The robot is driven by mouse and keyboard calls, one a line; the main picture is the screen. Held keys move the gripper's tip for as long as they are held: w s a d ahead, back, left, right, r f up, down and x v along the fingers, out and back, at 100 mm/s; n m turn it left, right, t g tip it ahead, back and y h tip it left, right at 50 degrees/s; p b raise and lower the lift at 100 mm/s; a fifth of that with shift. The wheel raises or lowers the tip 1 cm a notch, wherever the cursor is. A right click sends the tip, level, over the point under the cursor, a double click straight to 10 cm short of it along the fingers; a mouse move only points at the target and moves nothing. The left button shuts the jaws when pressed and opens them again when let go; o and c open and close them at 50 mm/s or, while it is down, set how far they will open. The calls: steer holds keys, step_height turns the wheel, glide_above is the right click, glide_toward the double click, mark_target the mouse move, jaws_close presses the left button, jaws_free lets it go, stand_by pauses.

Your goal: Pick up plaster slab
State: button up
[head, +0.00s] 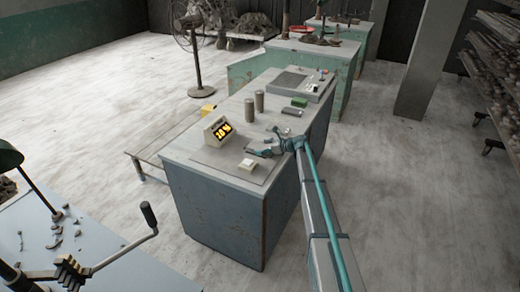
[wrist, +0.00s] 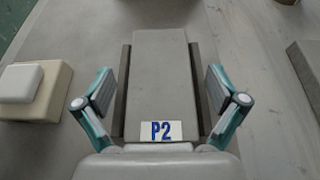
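A long grey slab (wrist: 160,75) with a white "P2" label (wrist: 160,131) lies under my gripper in the wrist view; I take it to be the plaster slab. Dark strips run along both its long sides. My gripper (wrist: 160,90) is open, with one teal-and-grey finger on each side of the slab and a visible gap on both sides. I cannot tell how far down the fingers reach. In the head view my gripper (head: 274,147) is over the front part of the workbench (head: 222,185), and the slab is not clearly distinguishable there.
A cream block with a white top (wrist: 30,90) lies left of my gripper. A dark grey block edge (wrist: 307,75) shows at right. On the bench stand a lit display box (head: 217,130), two grey cylinders (head: 249,110) and a green block (head: 299,102).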

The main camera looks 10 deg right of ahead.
steer(key=c, duration=1.4)
steer(key=shift+r, duration=0.1)
steer(key=shift+c, duration=0.3)
